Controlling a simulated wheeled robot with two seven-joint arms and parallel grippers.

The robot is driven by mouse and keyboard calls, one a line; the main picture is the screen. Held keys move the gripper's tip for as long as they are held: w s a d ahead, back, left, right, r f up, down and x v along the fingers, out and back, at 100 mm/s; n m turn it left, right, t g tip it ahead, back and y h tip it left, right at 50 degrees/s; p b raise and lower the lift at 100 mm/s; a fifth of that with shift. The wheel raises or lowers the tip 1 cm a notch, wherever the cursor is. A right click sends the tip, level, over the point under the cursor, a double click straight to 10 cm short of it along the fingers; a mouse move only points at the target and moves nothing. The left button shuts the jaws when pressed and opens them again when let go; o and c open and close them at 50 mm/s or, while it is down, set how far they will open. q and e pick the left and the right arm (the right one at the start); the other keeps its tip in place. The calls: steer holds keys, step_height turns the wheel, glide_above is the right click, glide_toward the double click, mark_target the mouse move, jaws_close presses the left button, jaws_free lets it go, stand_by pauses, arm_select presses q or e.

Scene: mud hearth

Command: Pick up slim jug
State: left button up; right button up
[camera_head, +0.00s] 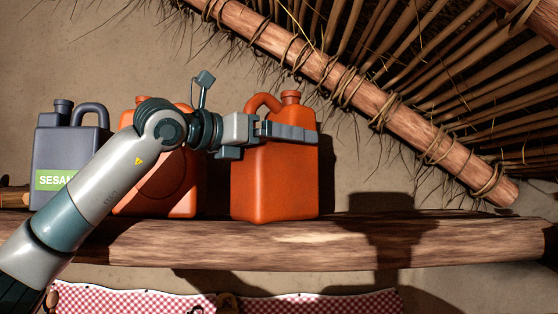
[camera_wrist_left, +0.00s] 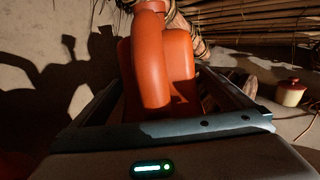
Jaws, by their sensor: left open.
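The slim jug seems to be the right-hand orange jug (camera_head: 275,185), upright on the wooden shelf, with a looped handle and capped neck. My left gripper (camera_head: 292,132) is at its upper body, with one finger across its front face. In the left wrist view the jug (camera_wrist_left: 165,70) stands between the two spread fingers of my left gripper (camera_wrist_left: 158,88), its handle facing the camera. The gripper is open around the jug. I cannot tell whether a finger touches it. My right gripper is not in view.
A second orange jug (camera_head: 160,190) stands to the left, partly behind my arm. A dark grey jug (camera_head: 65,145) with a green label is farther left. The shelf (camera_head: 400,243) is clear to the right. A sloping thatched roof beam (camera_head: 350,90) hangs above. A checkered cloth (camera_head: 330,302) hangs below.

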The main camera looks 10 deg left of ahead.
mark_target(279, 121)
arm_select(q)
steer(key=shift+a, duration=0.1)
stand_by(0.3)
steer(key=c, duration=1.9)
steer(key=shift+r, duration=0.1)
steer(key=shift+c, duration=1.4)
steer(key=shift+r, duration=0.1)
steer(key=shift+r+b, duration=0.9)
steer(key=shift+r, duration=0.9)
steer(key=s+d+r+b, duration=0.4)
steer(key=s+r, duration=0.3)
steer(key=s, duration=0.3)
steer(key=shift+s+d+b, duration=0.15)
steer(key=shift+d+b, duration=0.15)
steer(key=shift+d, duration=0.55)
steer(key=shift+r, duration=0.1)
